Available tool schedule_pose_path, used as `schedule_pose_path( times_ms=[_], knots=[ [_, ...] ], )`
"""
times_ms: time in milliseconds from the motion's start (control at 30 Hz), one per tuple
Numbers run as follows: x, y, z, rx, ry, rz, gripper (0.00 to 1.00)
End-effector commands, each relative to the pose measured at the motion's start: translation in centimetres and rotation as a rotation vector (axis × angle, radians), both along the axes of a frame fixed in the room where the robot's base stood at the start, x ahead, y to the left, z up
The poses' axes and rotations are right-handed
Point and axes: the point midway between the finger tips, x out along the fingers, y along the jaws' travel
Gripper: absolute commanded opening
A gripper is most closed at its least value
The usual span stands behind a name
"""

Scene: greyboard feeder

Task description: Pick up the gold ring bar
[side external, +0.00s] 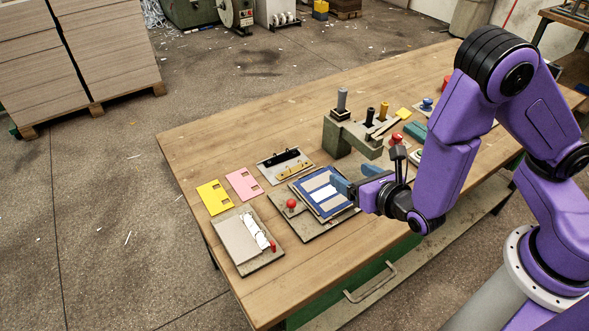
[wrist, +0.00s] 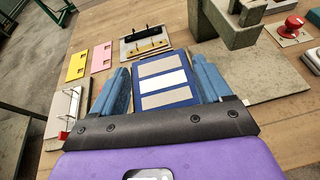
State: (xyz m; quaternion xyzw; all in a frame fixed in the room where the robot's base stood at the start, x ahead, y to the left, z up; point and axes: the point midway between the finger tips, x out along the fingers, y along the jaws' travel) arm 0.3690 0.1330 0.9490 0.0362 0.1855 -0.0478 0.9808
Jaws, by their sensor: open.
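The gold ring bar (side external: 294,170) lies on a grey plate (side external: 266,168) beside a black bar (side external: 279,158), on the far side of the blue panel. In the wrist view the gold bar (wrist: 148,49) is near the top centre, just below the black bar (wrist: 141,34), beyond my fingertips. My gripper (side external: 348,178) has blue fingers and is open and empty. In the wrist view its fingers (wrist: 160,70) are spread to either side of the blue panel (wrist: 164,80), which has pale strips. I cannot tell the exact height of the fingers above it.
Yellow (side external: 214,197) and pink (side external: 242,184) punched cards lie left of the plate. A board with a white clip and red lever (side external: 247,241) is at front left. A grey-green stand with upright posts (side external: 345,132) rises to the right. The table's far left is clear.

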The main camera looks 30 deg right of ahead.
Motion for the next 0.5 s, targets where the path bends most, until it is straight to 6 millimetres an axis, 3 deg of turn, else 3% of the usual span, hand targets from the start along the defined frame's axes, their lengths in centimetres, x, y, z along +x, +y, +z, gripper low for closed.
schedule_pose_path(
  times_ms=[100,267,500],
  knots=[
    [-0.2,1.3,-1.6,-0.042,0.012,0.101,0.78],
    [0.3,1.9,-2.5,-0.053,0.018,0.140,0.78],
    [4.2,1.9,-4.1,-0.051,0.018,0.135,0.78]
  ],
)
